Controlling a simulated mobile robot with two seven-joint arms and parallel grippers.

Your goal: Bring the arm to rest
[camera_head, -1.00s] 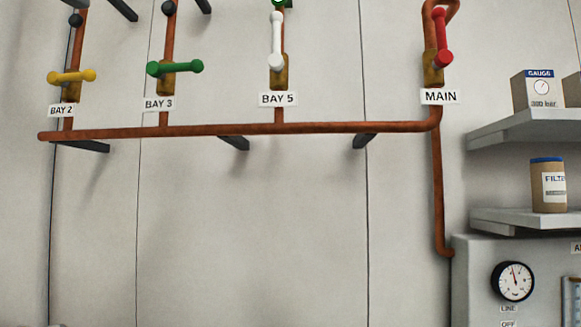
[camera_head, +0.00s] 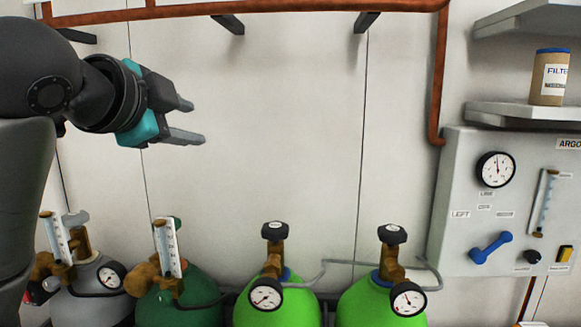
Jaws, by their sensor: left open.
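My left arm comes in from the left in the head view. Its gripper (camera_head: 190,121) has a teal and black body and two grey fingers pointing right. The fingers are apart with nothing between them. The gripper is in front of the bare wall, above the gas cylinders and below the copper pipe, touching nothing that I can see. My right gripper is not in view.
Below stand a grey cylinder (camera_head: 90,308), a dark green cylinder (camera_head: 178,302) and two bright green cylinders (camera_head: 275,310) (camera_head: 365,305) with gauges. A copper pipe (camera_head: 300,8) crosses above. At right are a control panel (camera_head: 460,205) and a shelf (camera_head: 520,113) holding a filter canister (camera_head: 549,78).

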